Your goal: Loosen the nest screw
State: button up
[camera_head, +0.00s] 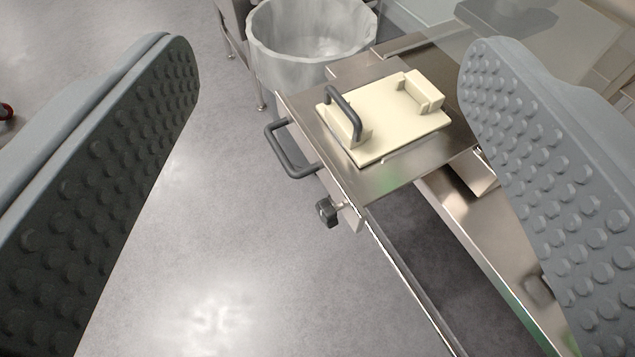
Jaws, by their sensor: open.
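The nest screw (326,211) has a small dark knob and sits at the front corner of a steel plate (400,187), below a dark side handle (287,150). A cream nest block (388,122) with a dark handle (344,112) lies on the plate. My gripper (328,75) is open, with one grey studded finger at the left and one at the right of the picture. The knob shows in the gap between the fingers, farther off and untouched. Nothing is held.
A whitish round bin (312,42) stands behind the plate. Steel rails (490,245) run from the plate toward the lower right. A clear panel (540,50) is at the upper right. Grey floor (230,250) is free to the left of the plate.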

aim_at(327, 212)
jog(key=z, duration=0.95)
jog(key=k, duration=0.9)
jog(key=u, duration=0.25)
jog(key=i, duration=0.5)
